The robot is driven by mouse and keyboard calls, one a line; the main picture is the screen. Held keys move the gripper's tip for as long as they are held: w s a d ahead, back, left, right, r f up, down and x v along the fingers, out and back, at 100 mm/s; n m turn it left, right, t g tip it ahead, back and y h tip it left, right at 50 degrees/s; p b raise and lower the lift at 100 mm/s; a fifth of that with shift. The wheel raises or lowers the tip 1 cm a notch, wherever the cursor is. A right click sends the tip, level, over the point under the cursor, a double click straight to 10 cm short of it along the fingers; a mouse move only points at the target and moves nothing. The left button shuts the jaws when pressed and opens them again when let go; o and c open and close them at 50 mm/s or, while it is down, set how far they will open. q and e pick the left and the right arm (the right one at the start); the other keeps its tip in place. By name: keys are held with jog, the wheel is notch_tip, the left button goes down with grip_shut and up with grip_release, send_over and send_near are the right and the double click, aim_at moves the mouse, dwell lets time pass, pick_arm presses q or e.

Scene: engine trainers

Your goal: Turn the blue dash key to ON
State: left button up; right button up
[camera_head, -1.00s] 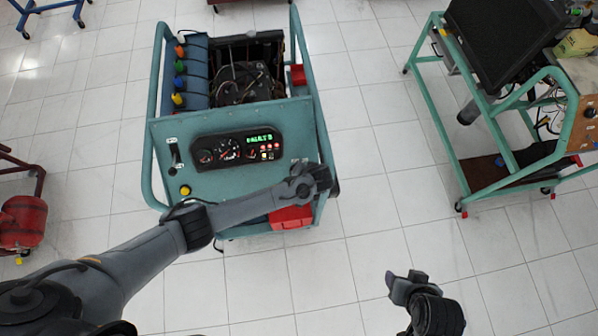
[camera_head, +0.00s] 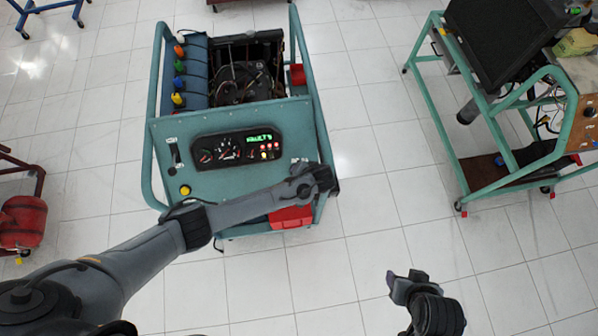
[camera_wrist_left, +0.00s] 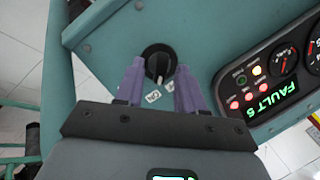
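The dash key is a black round switch with a pale grey lever (camera_wrist_left: 159,65) on the teal panel (camera_wrist_left: 205,30) in the left wrist view. The lever points roughly toward my gripper palm. I see no clear blue on it. Small white labels (camera_wrist_left: 153,97) sit just below, one seeming to read ON. My left gripper (camera_wrist_left: 160,66) is open, its two purple fingers on either side of the switch; contact cannot be told. In the head view my left gripper (camera_head: 326,178) is over the panel's right end and hides the key. My right gripper (camera_head: 394,281) hangs over bare floor, finger gap unclear.
The dash cluster (camera_head: 236,147) has gauges, lit lamps and a green FAULTS display, also in the left wrist view (camera_wrist_left: 276,98). A yellow button (camera_head: 185,190) and red box (camera_head: 291,217) are nearby. Another trainer cart (camera_head: 447,110) stands right, with clear floor between.

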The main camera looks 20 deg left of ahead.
pick_arm(q)
jog(key=v, duration=1)
jog(key=shift+f, duration=0.1)
jog(key=s+f+g+p, duration=0.3)
jog(key=s+f, duration=0.2)
jog(key=s, duration=0.7)
jog(key=s+d+r+n+g+h+p, duration=0.1)
jog(key=s+r+n+g+h+p, duration=0.2)
jog(key=s, duration=0.7)
jog(key=s+a+r+t+h+p, duration=0.3)
jog(key=a+r, duration=0.4)
jog(key=r, duration=0.3)
jog(key=w+a+r+m+t, duration=0.1)
jog(key=w+a+r, duration=0.1)
jog(key=r, duration=0.3)
jog(key=w+a+r+m+t, duration=0.2)
jog(key=a+r, duration=0.2)
jog(key=r, duration=0.1)
jog(key=shift+w+a+r+y, duration=0.2)
jog(key=shift+w+r+y, duration=0.1)
jog(key=shift+w+r, duration=0.05)
